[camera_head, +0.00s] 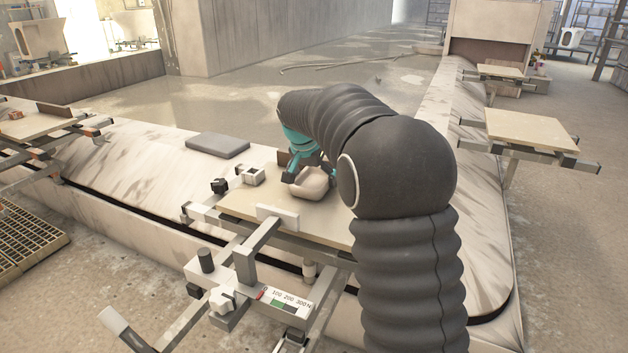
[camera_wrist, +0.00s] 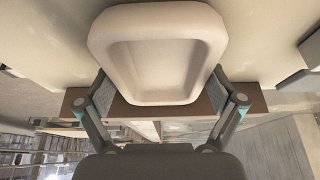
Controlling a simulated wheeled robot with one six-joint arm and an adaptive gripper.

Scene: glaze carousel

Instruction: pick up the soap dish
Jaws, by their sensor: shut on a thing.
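The soap dish (camera_head: 313,184) is a pale cream, rounded dish over the near pallet board (camera_head: 240,207). In the wrist view the soap dish (camera_wrist: 158,98) shows its hollow, with a thick raised rim. My gripper (camera_head: 311,178) has teal and grey fingers, one on each side of the dish. In the wrist view my gripper (camera_wrist: 158,92) is shut on the dish's two slanting side walls. I cannot tell whether the dish touches the board or hangs just above it. My black arm hides the board's right part.
A brown upright strip (camera_wrist: 255,100) stands by the dish at the board's edge. A small white block (camera_head: 277,216) and a clamp (camera_head: 250,175) sit at the board's edges. A grey pad (camera_head: 217,145) lies behind left. Another board (camera_head: 530,130) stands at right.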

